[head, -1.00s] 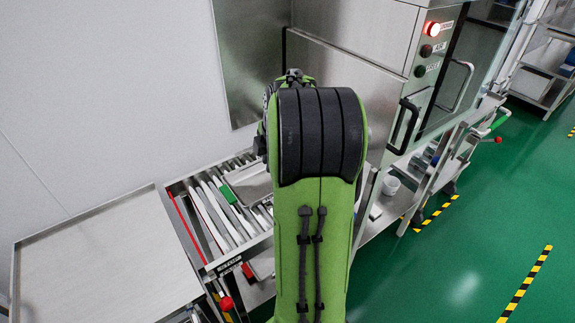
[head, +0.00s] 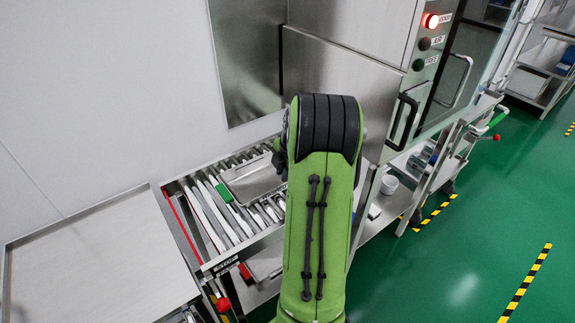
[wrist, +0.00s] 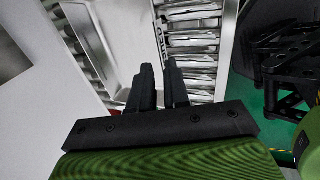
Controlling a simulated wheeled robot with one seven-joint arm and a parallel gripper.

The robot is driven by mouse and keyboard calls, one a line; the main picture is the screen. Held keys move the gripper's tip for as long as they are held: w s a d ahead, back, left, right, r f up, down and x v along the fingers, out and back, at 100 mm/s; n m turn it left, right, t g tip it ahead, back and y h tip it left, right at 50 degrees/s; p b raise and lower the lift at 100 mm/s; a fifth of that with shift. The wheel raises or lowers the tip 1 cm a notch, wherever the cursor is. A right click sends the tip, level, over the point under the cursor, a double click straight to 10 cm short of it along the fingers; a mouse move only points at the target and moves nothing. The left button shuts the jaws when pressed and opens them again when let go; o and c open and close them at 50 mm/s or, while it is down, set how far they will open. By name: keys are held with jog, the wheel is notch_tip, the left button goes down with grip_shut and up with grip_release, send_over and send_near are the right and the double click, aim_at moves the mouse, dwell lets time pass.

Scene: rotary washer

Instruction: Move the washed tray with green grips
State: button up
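A shallow metal tray (head: 252,184) with a green grip (head: 222,193) on its left end lies on the roller conveyor (head: 205,222) in the head view. Its right end is hidden behind my arm, so a second grip cannot be seen there. My gripper (wrist: 158,68) shows in the wrist view as two black fingers with a narrow gap between them. Nothing is held in the gap. Rollers and bright metal surfaces lie beyond the fingertips, and no green grip shows there. In the head view my arm hides most of the gripper.
The washer (head: 345,95) stands behind my arm, with a lit red lamp (head: 430,20) on its panel. A bare metal table (head: 95,265) is at the left. A red-knobbed lever (head: 223,304) stands at the conveyor's front. The green floor at right is open.

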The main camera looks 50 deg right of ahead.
aim_at(279, 187)
jog(key=b+x, duration=0.2)
jog(key=x, duration=0.7)
jog(key=shift+w+f, duration=0.1)
jog(key=shift+f, duration=0.3)
grip_shut()
dwell(0.8)
